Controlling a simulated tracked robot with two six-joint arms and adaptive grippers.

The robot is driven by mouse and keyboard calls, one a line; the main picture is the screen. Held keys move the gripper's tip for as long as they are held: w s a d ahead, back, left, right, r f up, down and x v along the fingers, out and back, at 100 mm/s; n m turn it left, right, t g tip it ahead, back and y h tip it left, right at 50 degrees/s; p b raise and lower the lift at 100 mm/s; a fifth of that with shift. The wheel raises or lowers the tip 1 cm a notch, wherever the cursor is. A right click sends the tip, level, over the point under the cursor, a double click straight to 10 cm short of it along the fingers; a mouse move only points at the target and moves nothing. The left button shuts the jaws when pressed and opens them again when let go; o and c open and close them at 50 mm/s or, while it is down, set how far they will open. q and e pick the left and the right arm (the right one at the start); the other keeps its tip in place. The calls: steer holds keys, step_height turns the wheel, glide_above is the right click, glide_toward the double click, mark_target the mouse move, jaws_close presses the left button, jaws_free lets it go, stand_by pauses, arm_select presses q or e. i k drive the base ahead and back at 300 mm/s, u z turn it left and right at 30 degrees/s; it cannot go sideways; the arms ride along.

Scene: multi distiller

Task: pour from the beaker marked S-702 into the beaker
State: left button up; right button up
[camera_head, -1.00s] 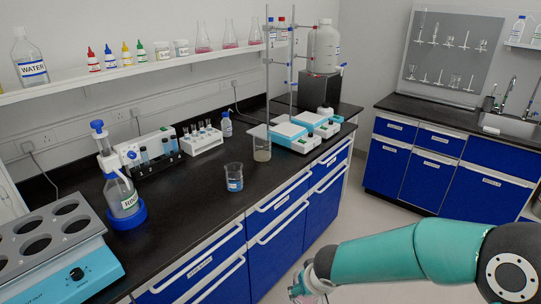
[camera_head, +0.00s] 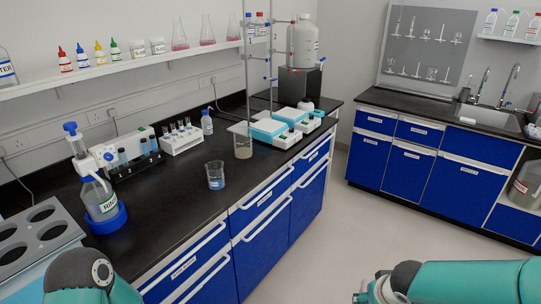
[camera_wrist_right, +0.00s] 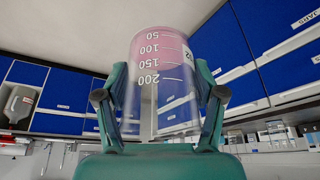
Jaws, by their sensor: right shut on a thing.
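My right gripper (camera_wrist_right: 160,76) is shut on a clear graduated beaker (camera_wrist_right: 163,62). In the right wrist view the beaker appears with its numbers upside down and pinkish contents toward the top of the picture; an S-702 mark is not readable. In the head view my right gripper (camera_head: 374,292) is at the bottom edge, and the held beaker is not clearly seen.
Test tube racks (camera_head: 181,139), hotplates (camera_head: 270,131) and a stand are farther back. Open floor (camera_head: 310,240) lies between bench and sink counter.

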mark_target(242, 136)
steer(key=u, duration=1.3)
steer(key=i, duration=0.1)
steer(key=z, duration=2.4)
steer(key=i, duration=3.3)
steer(key=u, duration=0.3)
